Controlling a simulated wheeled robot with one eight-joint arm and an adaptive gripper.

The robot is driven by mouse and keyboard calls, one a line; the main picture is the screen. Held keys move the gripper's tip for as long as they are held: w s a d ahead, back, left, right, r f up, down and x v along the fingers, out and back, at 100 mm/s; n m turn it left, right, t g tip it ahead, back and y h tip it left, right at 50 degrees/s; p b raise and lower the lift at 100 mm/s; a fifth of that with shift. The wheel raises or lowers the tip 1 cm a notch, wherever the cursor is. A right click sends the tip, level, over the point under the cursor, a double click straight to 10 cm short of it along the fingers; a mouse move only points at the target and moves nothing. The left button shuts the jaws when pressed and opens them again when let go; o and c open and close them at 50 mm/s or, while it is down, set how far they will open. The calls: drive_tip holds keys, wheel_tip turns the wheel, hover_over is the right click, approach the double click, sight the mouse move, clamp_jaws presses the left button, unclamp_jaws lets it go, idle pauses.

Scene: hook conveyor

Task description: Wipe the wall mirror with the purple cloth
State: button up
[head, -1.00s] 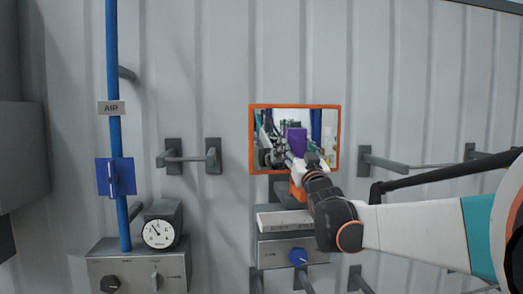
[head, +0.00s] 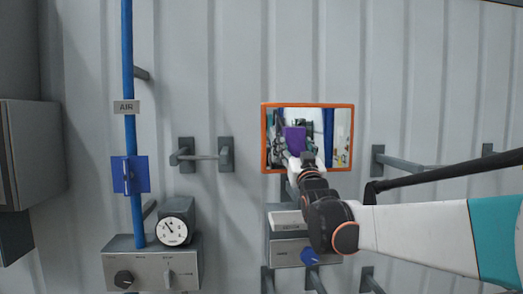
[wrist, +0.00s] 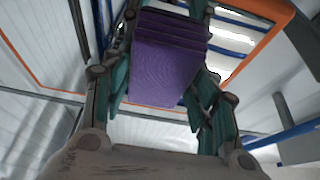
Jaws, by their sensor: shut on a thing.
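The wall mirror (head: 340,140) has an orange frame and hangs right of centre in the head view. My gripper (wrist: 168,22) is shut on the purple cloth (wrist: 170,65), which is folded in layers between the fingers in the wrist view. The orange frame and reflecting mirror surface show behind the cloth there. In the head view, a purple patch shows over the left-middle of the mirror, above my wrist. I cannot tell whether the cloth touches the glass. My wrist hides the mirror's lower middle edge.
A grey box with a blue knob (head: 310,257) is under the mirror, close to my forearm. Wall bars (head: 400,162) stick out to the right. At left are a blue air pipe (head: 128,70), a gauge (head: 172,231) and a control box (head: 150,265).

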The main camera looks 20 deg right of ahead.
drive_tip(key=shift+s, duration=0.1)
drive_tip(key=shift+s+a, duration=0.3)
drive_tip(key=shift+s, duration=0.15)
drive_tip(key=s, duration=0.2)
drive_tip(key=shift+s+a+p, duration=0.35)
drive_tip(key=shift+s, duration=0.05)
drive_tip(key=shift+s+a, duration=0.25)
drive_tip(key=shift+s, duration=0.65)
drive_tip(key=s, duration=0.1)
drive_tip(key=s+p, duration=0.1)
drive_tip(key=s, duration=0.1)
drive_tip(key=shift+a, duration=0.4)
drive_tip(key=shift+w, duration=0.15)
